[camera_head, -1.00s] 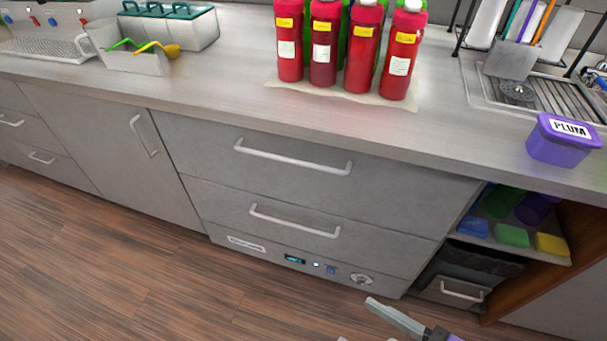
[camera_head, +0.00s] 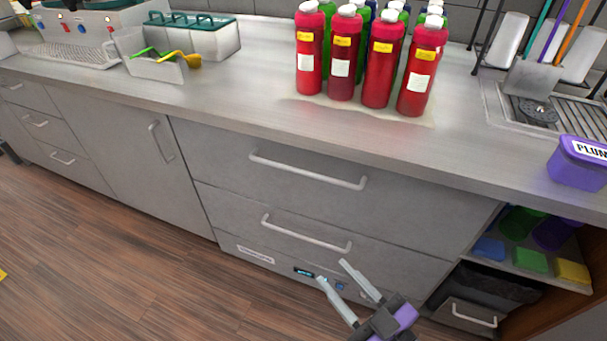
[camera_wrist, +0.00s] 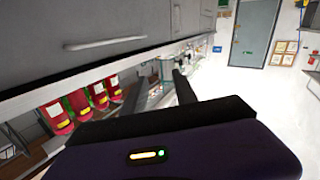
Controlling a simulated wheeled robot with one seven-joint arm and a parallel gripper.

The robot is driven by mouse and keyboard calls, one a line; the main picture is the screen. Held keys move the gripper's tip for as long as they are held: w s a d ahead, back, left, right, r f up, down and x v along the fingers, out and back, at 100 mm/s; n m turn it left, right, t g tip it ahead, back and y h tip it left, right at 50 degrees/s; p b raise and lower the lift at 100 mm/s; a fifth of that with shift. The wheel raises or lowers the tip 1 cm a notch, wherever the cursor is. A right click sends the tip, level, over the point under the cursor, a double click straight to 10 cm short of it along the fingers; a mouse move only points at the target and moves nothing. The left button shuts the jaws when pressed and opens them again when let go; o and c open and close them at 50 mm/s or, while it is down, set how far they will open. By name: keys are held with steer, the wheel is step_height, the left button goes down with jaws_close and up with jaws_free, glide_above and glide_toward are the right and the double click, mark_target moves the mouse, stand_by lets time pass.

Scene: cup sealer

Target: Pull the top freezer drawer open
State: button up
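The freezer is a grey drawer unit under the counter, with two shut drawers. The top drawer (camera_head: 330,197) has a long pale bar handle (camera_head: 308,170); the lower drawer (camera_head: 385,258) has a similar handle (camera_head: 305,233). My gripper (camera_head: 333,273) is open and empty, low in front of the unit near its control panel. In the head view it appears below and right of both handles, touching neither. In the wrist view its two fingers (camera_wrist: 159,90) are spread with nothing between them; a grey front with a bar handle (camera_wrist: 105,43) shows at upper left.
Red bottles (camera_head: 380,75) stand on the counter (camera_head: 235,105) above the freezer. A purple PLUM tub (camera_head: 580,165) sits near the counter's right edge. An open shelf with coloured lids (camera_head: 530,261) is right of the freezer.

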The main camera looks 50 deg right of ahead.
steer(key=w+d+f+n+t+h, duration=0.1)
steer(key=w+d+f+n+h, duration=0.15)
steer(key=w+d, duration=0.5)
steer(key=n+h, duration=0.2)
steer(key=n, duration=1.1)
glide_toward(302, 171)
steer(key=f+x, duration=0.1)
steer(key=x, duration=0.9)
steer(key=shift+r, duration=0.15)
jaws_close()
